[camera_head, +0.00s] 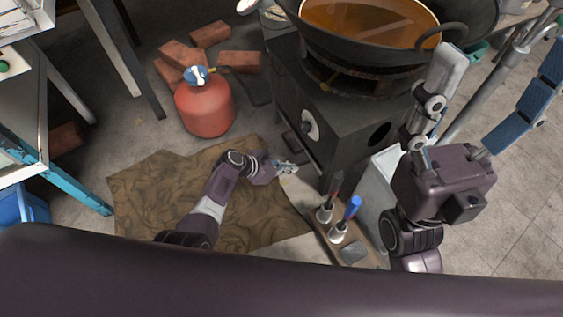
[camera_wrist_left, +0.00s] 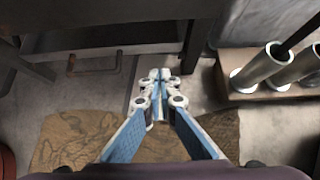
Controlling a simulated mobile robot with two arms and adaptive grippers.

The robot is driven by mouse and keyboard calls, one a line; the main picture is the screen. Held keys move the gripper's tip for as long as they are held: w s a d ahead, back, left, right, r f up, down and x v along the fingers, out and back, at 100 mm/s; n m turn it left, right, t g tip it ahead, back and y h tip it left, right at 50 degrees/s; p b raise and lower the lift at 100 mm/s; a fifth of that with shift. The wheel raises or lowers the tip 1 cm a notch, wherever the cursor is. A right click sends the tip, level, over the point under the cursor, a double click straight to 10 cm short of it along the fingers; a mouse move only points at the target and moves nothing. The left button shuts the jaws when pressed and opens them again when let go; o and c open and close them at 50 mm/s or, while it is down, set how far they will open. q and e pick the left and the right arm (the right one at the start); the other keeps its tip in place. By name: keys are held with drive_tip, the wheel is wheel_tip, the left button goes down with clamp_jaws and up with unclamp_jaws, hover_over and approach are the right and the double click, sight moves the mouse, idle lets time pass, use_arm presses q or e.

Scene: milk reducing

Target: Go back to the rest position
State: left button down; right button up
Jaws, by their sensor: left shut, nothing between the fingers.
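My left gripper (camera_head: 286,168) is low over the brown patterned mat, beside the front of the dark stove. Its arm reaches up from the bottom left. In the left wrist view its fingers (camera_wrist_left: 159,76) are together with nothing between them. My right gripper (camera_head: 503,62) is at the right, its fingers spread wide and blue pads showing. It is raised beside the stove, and I see nothing held in it.
A dark stove (camera_head: 345,125) carries a wok (camera_head: 400,55) of brown liquid. A red gas cylinder (camera_head: 205,105) stands near loose bricks (camera_head: 210,34). A wooden rack (camera_head: 320,232) holds metal cups with handled tools. A blue-legged table (camera_head: 75,189) is at left. The mat (camera_head: 150,205) is flat.

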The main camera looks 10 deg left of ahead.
use_arm(q)
drive_tip(key=shift+p+v, duration=1)
drive_tip(key=shift+v, duration=0.95)
